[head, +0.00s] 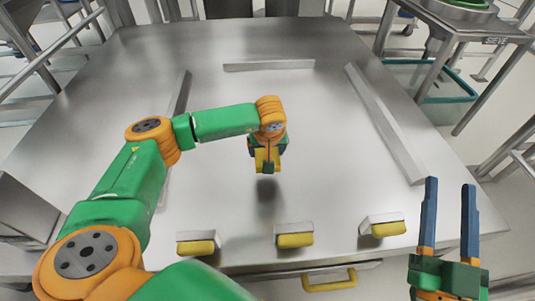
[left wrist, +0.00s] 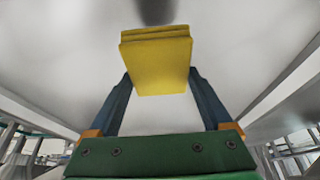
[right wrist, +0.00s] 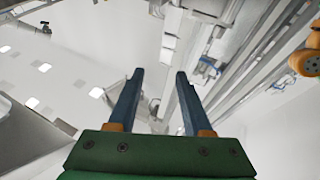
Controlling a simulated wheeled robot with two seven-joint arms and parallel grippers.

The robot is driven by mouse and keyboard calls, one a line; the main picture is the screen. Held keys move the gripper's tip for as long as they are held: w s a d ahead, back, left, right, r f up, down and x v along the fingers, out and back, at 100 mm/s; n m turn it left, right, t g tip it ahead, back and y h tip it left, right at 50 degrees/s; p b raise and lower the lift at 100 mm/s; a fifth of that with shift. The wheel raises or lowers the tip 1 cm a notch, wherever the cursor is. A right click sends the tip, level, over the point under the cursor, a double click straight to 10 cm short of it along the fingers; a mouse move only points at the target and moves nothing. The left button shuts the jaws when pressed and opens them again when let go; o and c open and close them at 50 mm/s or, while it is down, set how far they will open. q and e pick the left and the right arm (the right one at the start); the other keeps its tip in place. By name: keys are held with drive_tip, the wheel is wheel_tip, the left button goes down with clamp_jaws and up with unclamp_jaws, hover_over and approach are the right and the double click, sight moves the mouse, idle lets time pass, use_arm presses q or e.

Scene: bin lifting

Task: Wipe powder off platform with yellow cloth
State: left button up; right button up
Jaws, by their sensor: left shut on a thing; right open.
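My left gripper (head: 267,160) is shut on the yellow cloth (left wrist: 156,62), a folded block held between its blue fingers. In the head view the cloth (head: 267,167) hangs above the middle of the metal platform (head: 310,110), with a dark shadow below it. My right gripper (head: 451,215) is open and empty at the lower right, past the platform's front right corner. In the right wrist view its two fingers (right wrist: 158,95) stand apart with nothing between them. I cannot make out any powder on the platform surface.
Low metal strips edge the work area: one at the back (head: 268,66), one at the right (head: 385,122). Several yellow-faced blocks stand along the front, such as the middle one (head: 294,236). A yellow handle (head: 329,281) is below the front edge. A side table (head: 470,25) stands back right.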

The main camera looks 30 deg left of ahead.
drive_tip(key=shift+w+d+f+g+h+p, duration=0.1)
drive_tip(key=shift+w+f+g+h, duration=0.1)
drive_tip(key=shift+f+g, duration=0.4)
drive_tip(key=shift+w+f+g+h+p, duration=0.15)
drive_tip(key=shift+f+g+h, duration=0.1)
drive_tip(key=shift+f, duration=0.65)
drive_tip(key=shift+w+d+f+g+h+p, duration=0.1)
drive_tip(key=shift+w+f+g+h, duration=0.1)
drive_tip(key=shift+f+g, duration=0.4)
drive_tip(key=shift+f, duration=0.15)
